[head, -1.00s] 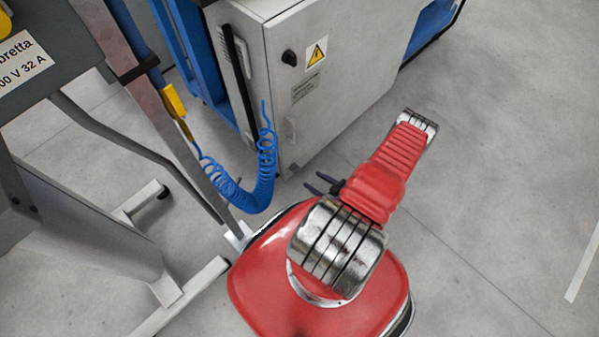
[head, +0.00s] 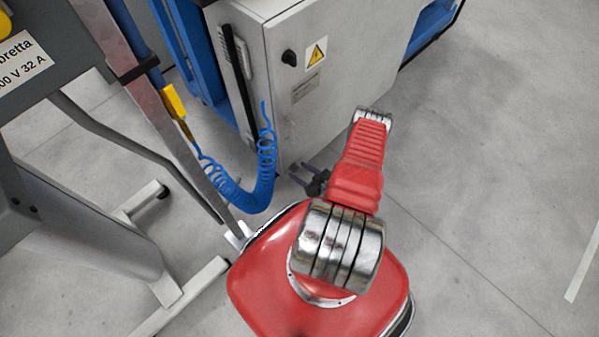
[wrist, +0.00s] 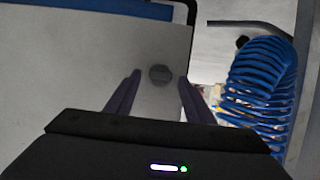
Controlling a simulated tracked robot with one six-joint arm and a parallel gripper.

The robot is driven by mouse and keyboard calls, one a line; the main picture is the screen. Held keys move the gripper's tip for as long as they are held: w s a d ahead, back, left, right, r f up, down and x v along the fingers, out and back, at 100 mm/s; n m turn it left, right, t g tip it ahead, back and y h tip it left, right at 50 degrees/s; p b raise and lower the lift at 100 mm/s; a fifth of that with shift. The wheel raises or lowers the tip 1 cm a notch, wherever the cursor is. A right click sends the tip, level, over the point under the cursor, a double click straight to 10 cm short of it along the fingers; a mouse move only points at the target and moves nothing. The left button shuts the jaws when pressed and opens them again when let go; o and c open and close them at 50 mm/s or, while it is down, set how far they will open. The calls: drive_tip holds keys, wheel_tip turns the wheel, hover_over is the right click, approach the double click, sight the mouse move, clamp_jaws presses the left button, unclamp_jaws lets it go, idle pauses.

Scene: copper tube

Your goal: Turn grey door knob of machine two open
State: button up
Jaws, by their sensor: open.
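A dark grey round knob (wrist: 160,74) sits on a pale grey panel in the wrist view. My gripper (wrist: 160,77) is open, with one finger to each side of the knob in that picture. The fingers do not appear to touch it, and the gap in depth is hard to judge. In the head view my gripper (head: 297,172) is low beside the bottom of the light grey cabinet (head: 345,75). A dark knob (head: 289,57) shows high on that cabinet's face; I cannot tell if it is the same one.
A blue coiled hose (head: 255,185) hangs left of my gripper and also shows at right in the wrist view (wrist: 262,85). A yellow warning sign (head: 316,54) is on the cabinet. A grey stand (head: 90,230) is at left. Floor at right is clear.

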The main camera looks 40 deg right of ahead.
drive_tip(key=shift+w, duration=0.1)
drive_tip(key=shift+c, duration=0.5)
drive_tip(key=c, duration=0.9)
